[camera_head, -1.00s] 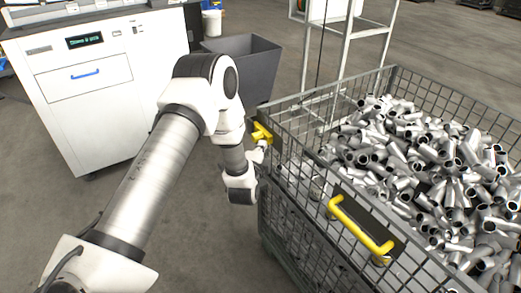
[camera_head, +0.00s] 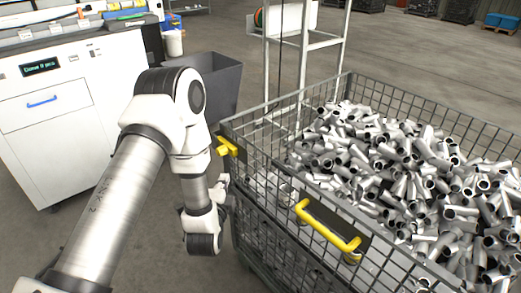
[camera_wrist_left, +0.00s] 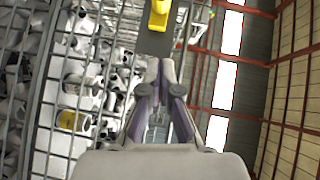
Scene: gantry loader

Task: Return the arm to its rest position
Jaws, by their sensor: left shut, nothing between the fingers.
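My left arm reaches in from the left in the head view, its wrist hanging beside the near left side of the wire basket (camera_head: 345,88). My left gripper (camera_head: 222,188) is partly hidden behind the wrist, close to the basket's mesh. In the left wrist view the gripper (camera_wrist_left: 160,68) has its two fingers drawn together at the tips, with nothing held. I cannot tell from these views whether the gripper touches the mesh. My right gripper is not in view.
The basket holds many grey metal pipe fittings (camera_head: 400,170). It has a yellow handle (camera_head: 328,226) and a yellow latch (camera_head: 228,147), near my arm. A white cabinet (camera_head: 55,130) stands at left, with a dark grey bin (camera_head: 215,80) behind the arm. Floor shows between cabinet and arm.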

